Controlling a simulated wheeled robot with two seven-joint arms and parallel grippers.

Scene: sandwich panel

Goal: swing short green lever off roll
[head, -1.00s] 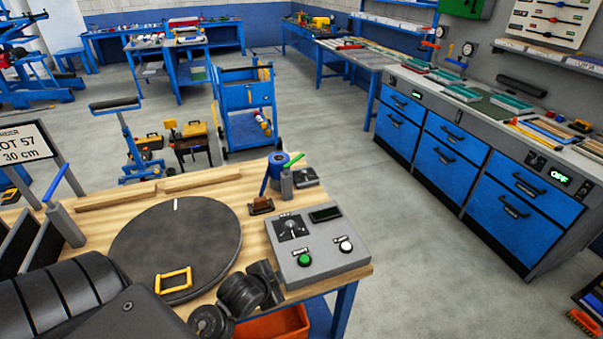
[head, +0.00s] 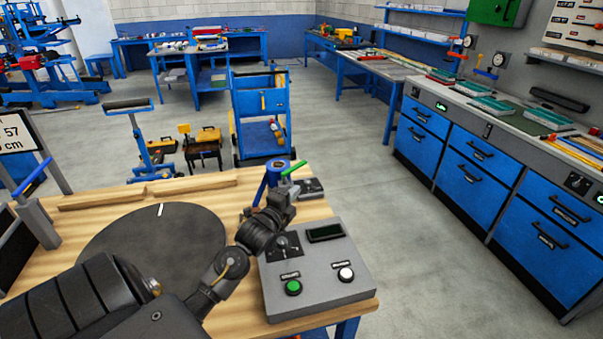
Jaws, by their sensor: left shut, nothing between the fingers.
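The short green lever (head: 293,167) sticks up to the right from the top of a small post beside a blue cylinder (head: 271,180) at the table's back right edge. My left gripper (head: 284,194) is shut and empty. Its fingertips are just in front of and below the lever, close to the post; I cannot tell whether they touch it. The gripper hides the lower part of the post. I cannot clearly make out a roll under the lever. My right gripper is not in view.
A grey control box (head: 316,268) with green and white buttons stands close to the right of my left wrist. A dark round disc (head: 135,245) lies on the wooden table (head: 230,194). A blue lever (head: 31,175) stands on a post at the left.

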